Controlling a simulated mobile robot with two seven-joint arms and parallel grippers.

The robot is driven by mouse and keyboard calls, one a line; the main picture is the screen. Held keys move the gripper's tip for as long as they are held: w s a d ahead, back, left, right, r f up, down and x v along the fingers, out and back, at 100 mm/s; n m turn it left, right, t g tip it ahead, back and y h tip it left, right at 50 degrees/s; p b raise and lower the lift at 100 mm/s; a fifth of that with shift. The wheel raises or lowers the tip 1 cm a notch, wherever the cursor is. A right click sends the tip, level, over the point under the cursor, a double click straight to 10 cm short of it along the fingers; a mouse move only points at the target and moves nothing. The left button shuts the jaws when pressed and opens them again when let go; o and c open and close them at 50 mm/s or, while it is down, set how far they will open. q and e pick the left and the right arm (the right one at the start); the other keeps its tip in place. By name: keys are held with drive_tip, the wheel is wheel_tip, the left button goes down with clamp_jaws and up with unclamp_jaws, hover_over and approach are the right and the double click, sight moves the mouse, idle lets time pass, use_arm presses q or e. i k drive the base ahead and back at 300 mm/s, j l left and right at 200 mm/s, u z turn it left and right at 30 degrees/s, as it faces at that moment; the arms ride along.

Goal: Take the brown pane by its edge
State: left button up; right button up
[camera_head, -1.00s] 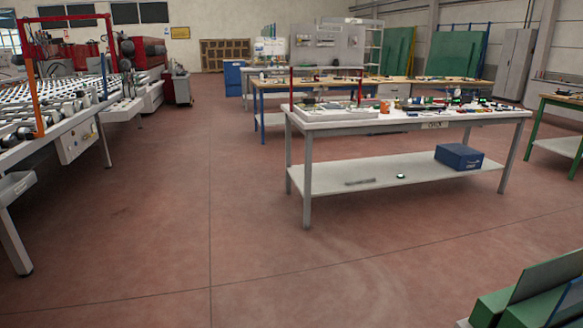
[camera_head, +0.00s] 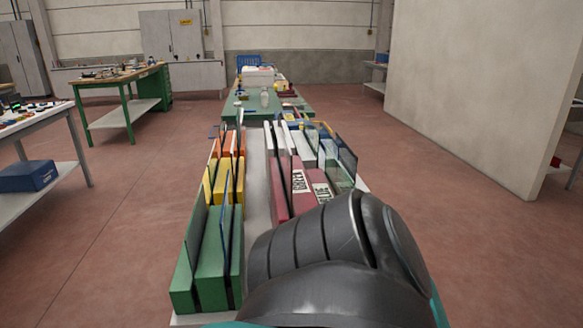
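A long rack (camera_head: 258,190) stands in front of me with two rows of coloured slotted blocks. The left row has green blocks (camera_head: 212,262), yellow blocks (camera_head: 226,182) and orange blocks farther back. The right row has maroon blocks (camera_head: 302,200) in front, with white ones behind. Thin panes stand upright in several slots; one dark-edged pane (camera_head: 286,165) is at the maroon blocks, and clear ones (camera_head: 345,160) are at the right. I cannot tell which pane is brown. A dark grey link of my arm covers the rack's near right part. Neither gripper shows.
A green table (camera_head: 290,108) with things on it stands behind the rack. A wooden-topped green bench (camera_head: 120,76) and a white table with a blue box (camera_head: 28,176) are at left. A pale wall (camera_head: 470,90) stands at right. Red floor is open on both sides.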

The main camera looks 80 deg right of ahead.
sight(285, 151)
drive_tip(key=z, duration=1.5)
